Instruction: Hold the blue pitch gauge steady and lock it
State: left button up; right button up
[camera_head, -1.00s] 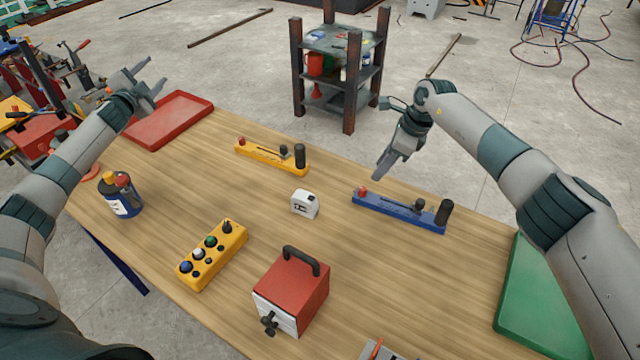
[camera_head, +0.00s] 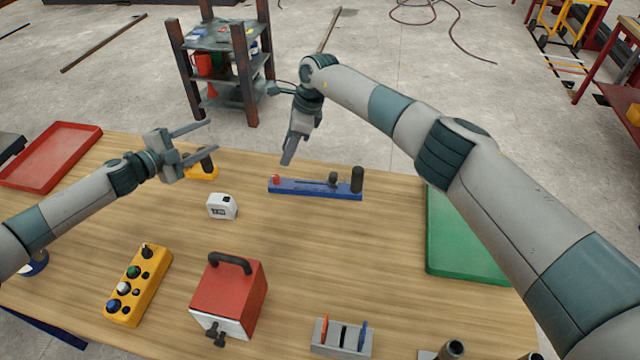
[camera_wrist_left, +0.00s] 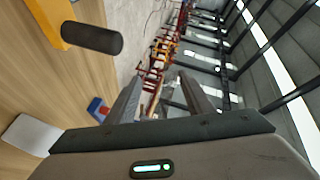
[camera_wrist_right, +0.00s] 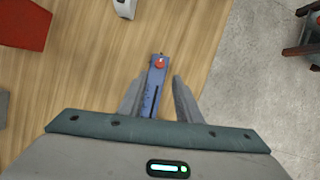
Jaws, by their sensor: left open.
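The blue pitch gauge (camera_head: 310,188) lies flat on the wooden table, with a red knob at its left end, a small dark knob and a tall black post at its right end. My right gripper (camera_head: 288,160) is open, just above and behind the gauge's left end, apart from it. In the right wrist view the gauge (camera_wrist_right: 154,88) shows between the two spread fingers. My left gripper (camera_head: 213,139) is open and empty, to the left of the gauge and above the table. The gauge's red-knob end (camera_wrist_left: 97,107) shows in the left wrist view.
A yellow gauge (camera_head: 203,171) is partly hidden behind my left gripper. A white box (camera_head: 222,207), yellow button box (camera_head: 138,285), red box with handle (camera_head: 229,292) and grey rack (camera_head: 342,337) stand nearer. A red tray (camera_head: 50,157) and green tray (camera_head: 460,240) flank the table.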

aim_at(353, 191)
pick_arm(q)
jog(key=s+d+f+m+g+h, duration=0.25)
jog(key=s+d, duration=0.35)
jog(key=d, duration=0.4)
jog(key=s+d+f+m+g+h, duration=0.1)
jog(key=s+d+f+m+g, duration=0.4)
jog(key=d, duration=0.4)
jog(key=s+d+r+m+t+y, duration=0.1)
jog(key=d+r+m+t+y, duration=0.1)
jog(key=d+m, duration=1)
jog(key=shift+d+r+m+t, duration=0.15)
jog(key=shift+r+m+t, duration=0.45)
jog(key=shift+m, duration=2.35)
jog(key=shift+d+f, duration=0.1)
jog(key=shift+f, duration=0.05)
jog(key=x, duration=1.7)
jog(key=shift+w+f, duration=0.15)
jog(key=shift+w, duration=0.05)
jog(key=shift+c, duration=0.3)
